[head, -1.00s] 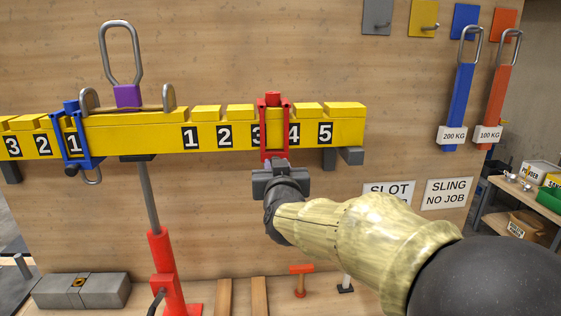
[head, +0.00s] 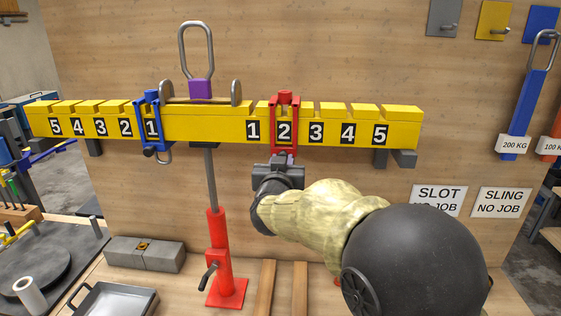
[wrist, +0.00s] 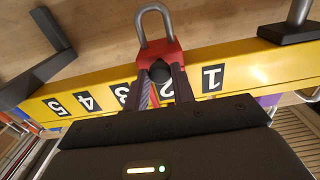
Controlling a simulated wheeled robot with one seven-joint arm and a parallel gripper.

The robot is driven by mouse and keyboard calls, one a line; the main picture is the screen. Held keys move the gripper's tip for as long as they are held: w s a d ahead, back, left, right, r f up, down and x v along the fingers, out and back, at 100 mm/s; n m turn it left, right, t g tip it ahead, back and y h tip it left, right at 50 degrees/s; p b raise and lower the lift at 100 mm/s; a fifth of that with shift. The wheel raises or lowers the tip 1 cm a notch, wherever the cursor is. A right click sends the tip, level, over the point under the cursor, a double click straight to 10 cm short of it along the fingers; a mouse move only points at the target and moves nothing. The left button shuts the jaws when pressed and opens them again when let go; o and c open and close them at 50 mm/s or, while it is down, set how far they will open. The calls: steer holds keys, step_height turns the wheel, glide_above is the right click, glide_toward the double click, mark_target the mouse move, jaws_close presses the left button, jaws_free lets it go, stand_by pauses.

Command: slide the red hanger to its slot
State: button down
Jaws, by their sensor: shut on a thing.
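The red hanger (head: 285,97) straddles the yellow beam (head: 205,128) on its right half, its frame around the number 2 plate. My gripper (head: 281,161) is below the beam, shut on the hanger's lower end. In the wrist view the fingers (wrist: 162,84) close on the red hanger (wrist: 172,58), with its grey shackle beyond them. The number 2 plate is partly hidden there by a finger. The blue hanger (head: 150,110) sits at number 1 on the left half.
A red jack (head: 218,255) with a grey post stands under the beam. A grey end support (head: 404,158) is under the right end. The beam right of the red hanger is free.

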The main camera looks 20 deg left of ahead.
steer(key=c, duration=1.2)
jaws_free()
steer(key=shift+d, duration=0.1)
steer(key=shift+o, duration=0.2)
steer(key=shift+s, duration=0.15)
steer(key=b+v, duration=0.5)
steer(key=v, duration=1.2)
steer(key=shift+b, duration=0.35)
